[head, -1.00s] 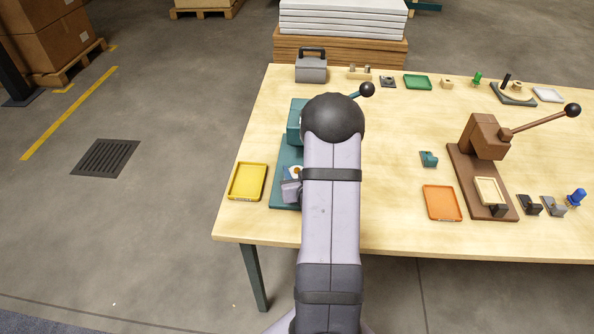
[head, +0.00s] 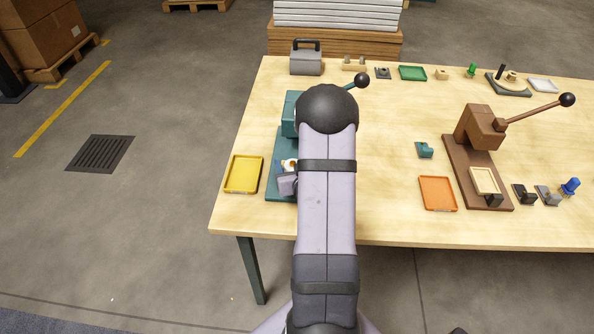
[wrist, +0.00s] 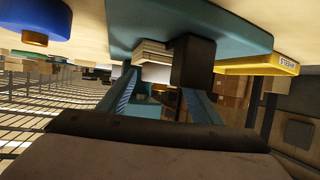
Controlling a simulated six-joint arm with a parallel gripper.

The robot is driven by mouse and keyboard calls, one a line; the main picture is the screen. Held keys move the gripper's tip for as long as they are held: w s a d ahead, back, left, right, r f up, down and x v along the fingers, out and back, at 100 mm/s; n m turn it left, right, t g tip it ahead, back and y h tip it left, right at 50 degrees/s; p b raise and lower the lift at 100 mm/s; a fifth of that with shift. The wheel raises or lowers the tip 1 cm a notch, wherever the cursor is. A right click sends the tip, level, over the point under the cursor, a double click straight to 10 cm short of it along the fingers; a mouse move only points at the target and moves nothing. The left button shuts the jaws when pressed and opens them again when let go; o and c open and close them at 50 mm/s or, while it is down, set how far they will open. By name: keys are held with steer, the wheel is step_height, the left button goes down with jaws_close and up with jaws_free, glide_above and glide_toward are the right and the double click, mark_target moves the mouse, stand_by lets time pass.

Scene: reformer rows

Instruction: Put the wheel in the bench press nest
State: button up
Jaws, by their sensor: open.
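A blue round piece with a brass hub (wrist: 35,22), seemingly the wheel, shows at the upper left of the wrist view. I cannot make it out in the head view, where my arm covers much of that area. The teal press (head: 281,185) stands at the table's left, partly behind my arm. Its base also shows in the wrist view (wrist: 240,32), which looks upside down, with a pale layered block (wrist: 153,55), likely its nest, beside a black block (wrist: 192,62). My gripper (wrist: 160,90) is open and looks empty, close to this base.
A yellow tray (head: 243,174) lies left of the teal press. Right of my arm are an orange tray (head: 438,193), a small teal block (head: 425,150) and a brown press (head: 482,185). Small parts and a grey case (head: 307,61) line the back.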

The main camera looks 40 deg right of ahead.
steer(key=p+v, duration=0.1)
steer(key=v, duration=0.7)
steer(key=shift+w+r, duration=0.15)
steer(key=shift+r, duration=0.05)
steer(key=p+v, duration=0.2)
steer(key=p, duration=0.3)
steer(key=shift+p, duration=0.35)
steer(key=shift+p+v, duration=1.1)
steer(key=shift+p, duration=0.2)
steer(key=shift+f, duration=0.25)
